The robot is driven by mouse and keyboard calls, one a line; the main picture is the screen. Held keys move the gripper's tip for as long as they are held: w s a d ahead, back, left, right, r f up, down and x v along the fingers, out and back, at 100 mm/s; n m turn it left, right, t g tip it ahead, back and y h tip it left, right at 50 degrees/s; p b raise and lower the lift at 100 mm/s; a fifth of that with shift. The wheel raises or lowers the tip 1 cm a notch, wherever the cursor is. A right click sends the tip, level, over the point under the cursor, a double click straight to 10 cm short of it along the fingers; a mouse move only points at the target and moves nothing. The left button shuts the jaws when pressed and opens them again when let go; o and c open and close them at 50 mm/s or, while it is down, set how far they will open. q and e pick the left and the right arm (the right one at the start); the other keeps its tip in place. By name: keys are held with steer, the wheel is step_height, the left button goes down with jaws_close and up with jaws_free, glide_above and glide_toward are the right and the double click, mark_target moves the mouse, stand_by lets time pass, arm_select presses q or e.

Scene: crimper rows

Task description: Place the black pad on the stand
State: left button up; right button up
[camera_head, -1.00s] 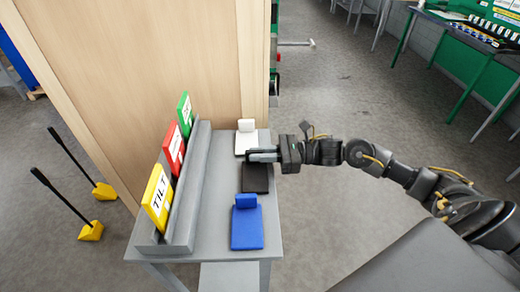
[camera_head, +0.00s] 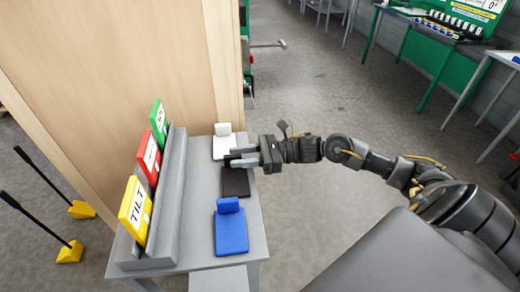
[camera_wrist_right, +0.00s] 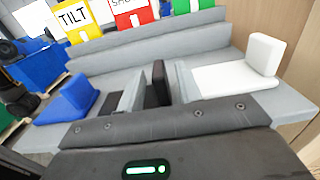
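The black pad (camera_head: 235,184) lies on the grey table, between a white pad and a blue pad. Its upright tab (camera_wrist_right: 158,84) stands between the fingers of my right gripper (camera_head: 247,157) and is partly hidden by them in the head view. The right gripper (camera_wrist_right: 158,92) looks open, one finger on each side of the tab; I cannot tell whether either touches it. A long grey stepped stand (camera_head: 172,200) runs along the table's left side, with yellow, red and green signs on it. My left gripper is not in view.
The white pad (camera_head: 222,147) is beyond the black pad, and the blue pad (camera_head: 231,233) is nearer; both have upright tabs. The yellow TILT sign (camera_head: 135,208) is nearest. A wooden panel (camera_head: 120,70) rises behind the stand. Open floor lies right of the table.

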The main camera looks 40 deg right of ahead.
steer(key=b+v, duration=0.3)
steer(key=v, duration=0.8)
steer(key=shift+s+d, duration=0.1)
steer(key=shift+d, duration=0.05)
